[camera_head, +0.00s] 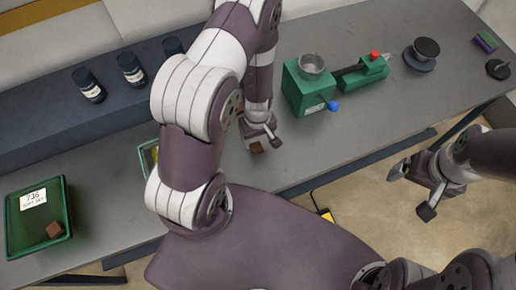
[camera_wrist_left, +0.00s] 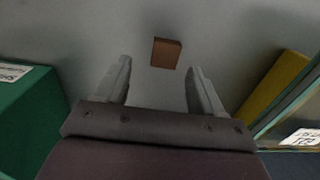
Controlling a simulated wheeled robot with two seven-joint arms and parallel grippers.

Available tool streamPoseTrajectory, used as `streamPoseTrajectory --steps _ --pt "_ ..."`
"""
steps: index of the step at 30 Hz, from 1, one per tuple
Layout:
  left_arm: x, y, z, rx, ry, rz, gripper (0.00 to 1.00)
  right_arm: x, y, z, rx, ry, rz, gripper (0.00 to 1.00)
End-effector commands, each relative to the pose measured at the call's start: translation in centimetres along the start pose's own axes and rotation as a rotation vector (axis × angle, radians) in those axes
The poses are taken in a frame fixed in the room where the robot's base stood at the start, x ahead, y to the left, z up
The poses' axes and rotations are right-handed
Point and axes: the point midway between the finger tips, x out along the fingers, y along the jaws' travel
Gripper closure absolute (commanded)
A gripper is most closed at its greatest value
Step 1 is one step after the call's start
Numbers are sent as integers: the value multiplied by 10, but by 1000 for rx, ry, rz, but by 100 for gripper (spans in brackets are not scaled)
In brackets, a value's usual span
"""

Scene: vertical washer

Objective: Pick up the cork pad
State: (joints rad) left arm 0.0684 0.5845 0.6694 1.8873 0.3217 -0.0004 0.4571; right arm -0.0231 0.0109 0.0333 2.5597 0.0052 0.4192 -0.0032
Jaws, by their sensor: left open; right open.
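A small brown block, which looks like the cork pad (camera_head: 257,148), lies on the grey table near its front edge. It also shows in the left wrist view as a brown cork pad (camera_wrist_left: 166,53), just beyond and between the fingertips. My left gripper (camera_head: 262,137) is open right over it; the fingers are on either side in the picture and do not visibly touch it. The open left gripper (camera_wrist_left: 159,68) holds nothing. My right gripper (camera_head: 412,191) is open and empty, off the table's front edge over the floor.
A green machine (camera_head: 308,90) with a metal cup stands right of the left gripper. A green tray (camera_head: 67,205) with a brown cube (camera_head: 54,230) is at far left. A yellow-sided tray (camera_head: 148,154) is partly hidden behind my arm. Dark bottles (camera_head: 131,70) stand at back left.

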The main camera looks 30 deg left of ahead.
Motion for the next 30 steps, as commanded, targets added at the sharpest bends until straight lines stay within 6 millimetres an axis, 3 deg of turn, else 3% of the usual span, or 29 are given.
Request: streamPoseTrajectory --steps 6,14,20,30 --pt "35 -3 4 1 0 0 32 10 0 1 0 0 0 7" --pt "39 -3 4 1 0 0 32 10 0 1 0 0 0 7" --pt "39 -3 4 1 0 0 91 10 0 1 0 0 0 7" --pt "36 -2 3 1 0 0 92 9 0 1 0 0 0 7"
